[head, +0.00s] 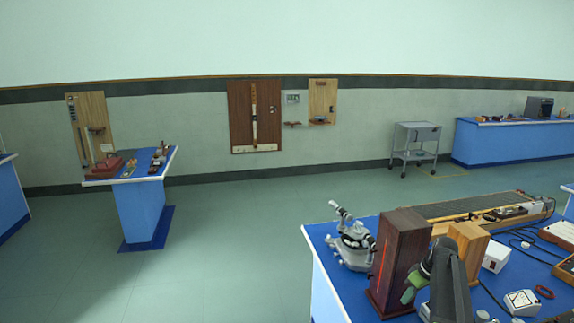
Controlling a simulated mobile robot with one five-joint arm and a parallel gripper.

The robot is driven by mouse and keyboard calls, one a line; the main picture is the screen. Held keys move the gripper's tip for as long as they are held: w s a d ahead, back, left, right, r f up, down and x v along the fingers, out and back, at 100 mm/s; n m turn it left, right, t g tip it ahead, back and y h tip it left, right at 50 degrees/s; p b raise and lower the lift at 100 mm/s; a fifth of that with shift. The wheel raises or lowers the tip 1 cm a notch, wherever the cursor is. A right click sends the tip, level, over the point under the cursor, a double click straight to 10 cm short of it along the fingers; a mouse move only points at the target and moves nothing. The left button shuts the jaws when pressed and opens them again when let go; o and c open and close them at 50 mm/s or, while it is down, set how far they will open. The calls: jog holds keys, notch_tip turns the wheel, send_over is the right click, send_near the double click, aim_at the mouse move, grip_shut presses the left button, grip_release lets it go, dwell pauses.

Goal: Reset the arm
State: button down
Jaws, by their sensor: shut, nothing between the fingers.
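My gripper (410,290) shows at the lower right of the head view, its green fingertips shut with nothing between them. It is in front of a dark reddish-brown wooden box (395,250) that stands upright on the near blue-topped bench (325,255). My dark arm rises at the lower right and hides part of the bench top and of a lighter wooden block (470,243). I cannot tell whether the fingertips touch the box.
A grey spectrometer-like instrument (352,245) stands left of the box. Cables, small white boxes (496,257) and a long wooden rack (460,207) crowd the bench's right. A small bench (142,205) and trolley (415,145) stand farther off. The floor at left is clear.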

jog(key=s+a+f+n+g+b, duration=0.1)
jog(key=s+a+f, duration=0.1)
jog(key=a, duration=0.9)
jog(key=s+a+f+b, duration=0.1)
jog(key=s+a, duration=0.1)
jog(key=a, duration=0.9)
jog(key=s+a+f+m+g+h, duration=0.1)
jog(key=s+a+m+h, duration=0.1)
jog(key=s+a+m, duration=0.4)
jog(key=s, duration=0.5)
jog(key=shift+s+a+h+b, duration=0.15)
jog(key=shift+s+h+b, duration=0.15)
jog(key=shift+h, duration=0.1)
